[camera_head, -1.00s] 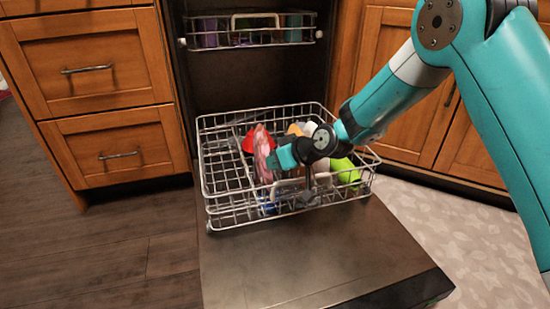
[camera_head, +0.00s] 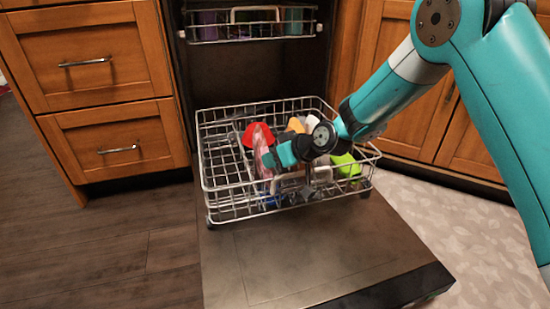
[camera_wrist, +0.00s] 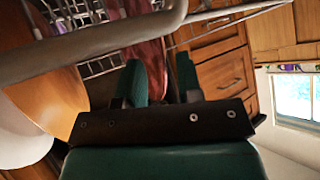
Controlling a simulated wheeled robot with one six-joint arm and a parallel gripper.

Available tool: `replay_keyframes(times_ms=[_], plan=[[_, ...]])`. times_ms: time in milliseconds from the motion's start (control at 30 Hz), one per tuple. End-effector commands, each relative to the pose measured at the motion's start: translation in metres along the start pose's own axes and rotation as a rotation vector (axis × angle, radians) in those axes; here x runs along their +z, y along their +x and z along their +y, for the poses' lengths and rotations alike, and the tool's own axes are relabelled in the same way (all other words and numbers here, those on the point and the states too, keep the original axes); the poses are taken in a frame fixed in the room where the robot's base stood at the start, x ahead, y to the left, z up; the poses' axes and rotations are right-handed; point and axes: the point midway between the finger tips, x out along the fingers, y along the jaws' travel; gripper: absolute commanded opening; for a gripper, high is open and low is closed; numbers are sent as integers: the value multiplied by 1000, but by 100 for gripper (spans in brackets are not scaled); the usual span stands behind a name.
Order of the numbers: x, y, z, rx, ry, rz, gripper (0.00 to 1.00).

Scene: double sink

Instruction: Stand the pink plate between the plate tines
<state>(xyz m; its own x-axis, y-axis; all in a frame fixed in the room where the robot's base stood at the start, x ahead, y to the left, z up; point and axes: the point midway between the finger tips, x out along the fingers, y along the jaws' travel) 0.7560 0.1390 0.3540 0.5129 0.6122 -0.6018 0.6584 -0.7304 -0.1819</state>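The pink plate (camera_head: 262,158) stands steeply on edge in the left-middle part of the lower dishwasher rack (camera_head: 222,211). In the wrist view the plate (camera_wrist: 151,58) shows beyond my fingers, its lower edge reaching into the gap between them. My gripper (camera_head: 277,158) is just right of the plate, low over the rack. The two teal fingers (camera_wrist: 161,80) are apart, with a strip of background beside the plate. The plate's foot and the tines around it are hidden by the rack and the gripper, so I cannot tell its exact slot.
A red item (camera_head: 257,134) stands behind the plate. An orange item (camera_head: 296,125) and a lime-green item (camera_head: 345,165) stand to the right. The wrist view shows a large orange dish (camera_wrist: 45,95) close left and a thick rail (camera_wrist: 90,42) across the top. The rack's left side has free room.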

Motion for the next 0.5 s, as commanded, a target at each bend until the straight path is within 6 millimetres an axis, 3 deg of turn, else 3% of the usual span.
replay_keyframes(times_ms=[133,267,500], plan=[[0,-4,0,0,1,-2,33],[-3,-22,0,2,3,-2,33],[-5,-82,0,3,4,-1,33]])
